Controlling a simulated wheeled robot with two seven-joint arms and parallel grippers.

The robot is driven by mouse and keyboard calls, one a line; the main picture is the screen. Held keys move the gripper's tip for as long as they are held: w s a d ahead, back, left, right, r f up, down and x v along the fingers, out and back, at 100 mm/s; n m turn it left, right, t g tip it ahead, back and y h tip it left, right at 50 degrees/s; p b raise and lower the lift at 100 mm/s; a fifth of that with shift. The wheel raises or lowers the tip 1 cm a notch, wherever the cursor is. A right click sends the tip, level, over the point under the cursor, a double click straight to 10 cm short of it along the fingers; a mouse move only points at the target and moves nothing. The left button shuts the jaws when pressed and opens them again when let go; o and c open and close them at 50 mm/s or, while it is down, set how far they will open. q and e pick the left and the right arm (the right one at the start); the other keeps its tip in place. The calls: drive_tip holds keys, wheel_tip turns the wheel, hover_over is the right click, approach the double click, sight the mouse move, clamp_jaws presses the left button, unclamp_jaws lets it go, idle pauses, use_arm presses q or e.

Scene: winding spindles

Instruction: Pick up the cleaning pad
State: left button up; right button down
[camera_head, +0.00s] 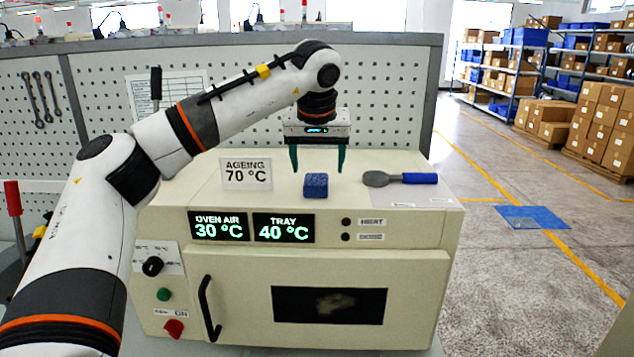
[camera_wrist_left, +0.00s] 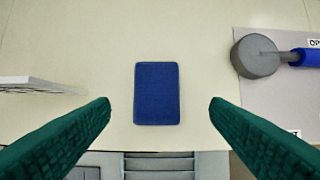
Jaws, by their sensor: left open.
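The cleaning pad (camera_head: 316,186) is a small blue block lying on top of the cream oven. In the left wrist view the pad (camera_wrist_left: 156,93) sits centred between and a little ahead of the fingertips. My left gripper (camera_head: 317,170) hangs above the pad with its two green fingers pointing down. In the left wrist view the left gripper (camera_wrist_left: 160,104) is open, its fingers apart on either side of the pad and not touching it. The right gripper is not in view.
A sign reading "AGEING 70 °C" (camera_head: 246,173) stands left of the pad. A grey-headed tool with a blue handle (camera_head: 418,178) lies to the right on a pale sheet. A grey pegboard (camera_head: 400,110) rises behind the oven (camera_head: 225,270). The oven top around the pad is clear.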

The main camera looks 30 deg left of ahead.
sight(316, 179)
use_arm(q)
drive_tip(key=p+x, duration=0.2)
drive_tip(key=x, duration=0.1)
drive_tip(key=shift+w+a, duration=0.1)
drive_tip(key=shift+a, duration=0.2)
drive_tip(key=shift+w+a+f, duration=0.15)
drive_tip(key=shift+a+f, duration=0.05)
drive_tip(key=shift+f, duration=0.45)
drive_tip(key=shift+w, duration=0.1)
drive_tip(key=c, duration=1.1)
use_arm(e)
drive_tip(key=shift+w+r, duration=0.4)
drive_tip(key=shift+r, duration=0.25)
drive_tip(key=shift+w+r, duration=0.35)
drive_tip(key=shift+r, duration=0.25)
